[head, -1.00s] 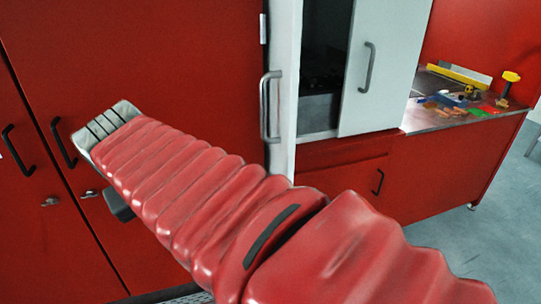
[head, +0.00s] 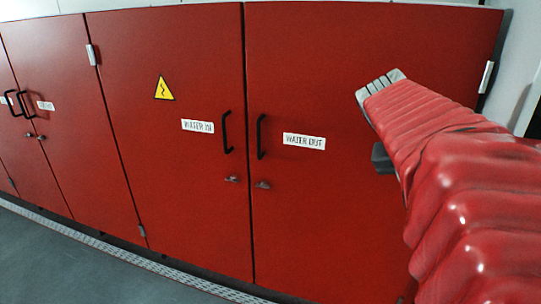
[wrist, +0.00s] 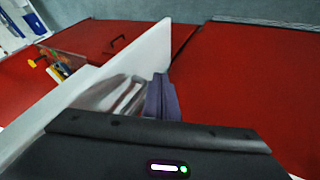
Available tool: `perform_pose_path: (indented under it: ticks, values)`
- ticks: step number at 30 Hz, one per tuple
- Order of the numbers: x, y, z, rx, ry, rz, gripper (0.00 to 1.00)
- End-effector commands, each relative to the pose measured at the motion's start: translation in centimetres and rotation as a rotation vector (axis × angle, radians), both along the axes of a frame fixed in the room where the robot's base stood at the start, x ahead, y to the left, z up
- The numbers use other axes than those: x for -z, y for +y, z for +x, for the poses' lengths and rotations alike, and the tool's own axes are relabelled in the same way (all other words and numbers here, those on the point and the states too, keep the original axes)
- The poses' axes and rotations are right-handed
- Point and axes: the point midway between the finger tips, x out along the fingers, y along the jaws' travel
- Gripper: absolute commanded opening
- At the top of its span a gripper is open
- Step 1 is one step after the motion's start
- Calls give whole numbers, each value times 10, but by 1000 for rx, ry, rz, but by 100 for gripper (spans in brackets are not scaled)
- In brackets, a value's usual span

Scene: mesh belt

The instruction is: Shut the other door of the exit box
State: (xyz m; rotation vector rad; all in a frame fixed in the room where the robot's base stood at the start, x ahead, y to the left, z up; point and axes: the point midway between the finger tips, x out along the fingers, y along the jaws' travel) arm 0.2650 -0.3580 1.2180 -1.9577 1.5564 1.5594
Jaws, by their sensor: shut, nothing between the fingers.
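The exit box shows only in part. In the head view a pale panel (head: 517,62) stands at the right edge beside a dark gap. In the wrist view a white panel (wrist: 118,68), likely a door of the box, runs diagonally from lower left to upper middle. I cannot tell in these views how far either door is open. My gripper (head: 382,84) is in front of the red cupboards, left of the pale panel. In the wrist view my gripper (wrist: 146,96) is shut and empty, close beside the white panel; contact cannot be told.
Red cupboard doors, marked "WATER IN" (head: 175,180) and "WATER OUT" (head: 335,190), fill most of the head view, with black handles. Grey floor (head: 60,265) lies in front. In the wrist view small coloured objects (wrist: 60,68) lie at the left, beyond the white panel.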

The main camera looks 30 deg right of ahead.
Motion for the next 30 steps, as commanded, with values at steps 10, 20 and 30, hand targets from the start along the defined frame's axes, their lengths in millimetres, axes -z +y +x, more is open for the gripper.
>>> perform_pose_path:
  ticks: [10, 20, 30]
  values:
    - [31, -22, -4, 1, 3, 3, 0]
    - [71, -52, -10, 0, 3, 2, 0]
    - [79, -77, -33, 1, 0, 1, 0]
